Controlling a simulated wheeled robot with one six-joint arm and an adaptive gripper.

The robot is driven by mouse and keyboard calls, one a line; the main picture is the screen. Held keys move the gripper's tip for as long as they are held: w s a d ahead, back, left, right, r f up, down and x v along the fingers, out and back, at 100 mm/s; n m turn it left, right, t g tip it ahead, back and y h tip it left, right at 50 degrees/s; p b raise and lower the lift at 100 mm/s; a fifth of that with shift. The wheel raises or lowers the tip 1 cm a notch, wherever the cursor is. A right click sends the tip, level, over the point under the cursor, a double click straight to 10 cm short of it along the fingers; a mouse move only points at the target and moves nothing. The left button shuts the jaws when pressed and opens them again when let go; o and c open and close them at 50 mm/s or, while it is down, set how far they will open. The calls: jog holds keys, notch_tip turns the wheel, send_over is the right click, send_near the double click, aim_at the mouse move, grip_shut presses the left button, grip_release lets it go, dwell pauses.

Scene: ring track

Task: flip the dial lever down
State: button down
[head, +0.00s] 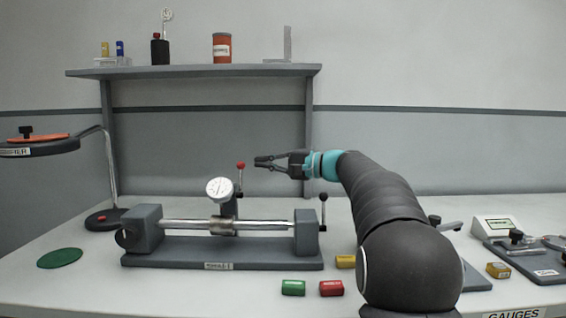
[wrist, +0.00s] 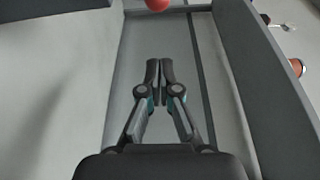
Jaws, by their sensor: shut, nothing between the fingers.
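The dial gauge (head: 219,188) has a white round face and sits on a carriage on the steel bar of a grey bench fixture (head: 222,252). Beside the dial on its right, the dial lever stands up, with a red ball knob (head: 240,166) at its top. My gripper (head: 257,163) is just right of the knob at about its height, pointing left. In the wrist view my gripper (wrist: 160,68) is shut and empty. The red knob (wrist: 157,4) shows at the top edge there, apart from the fingertips; the lever's stem is not seen in that view.
A shelf (head: 190,71) with bottles and a red can runs behind the fixture. A black-knobbed lever (head: 323,198) stands at the fixture's right end. Green (head: 293,287) and red (head: 331,288) blocks lie in front. A lamp-like stand (head: 107,180) is left.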

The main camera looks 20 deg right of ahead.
aim_at(241, 179)
jog(key=shift+s+a, duration=1.35)
jog(key=shift+a, duration=0.15)
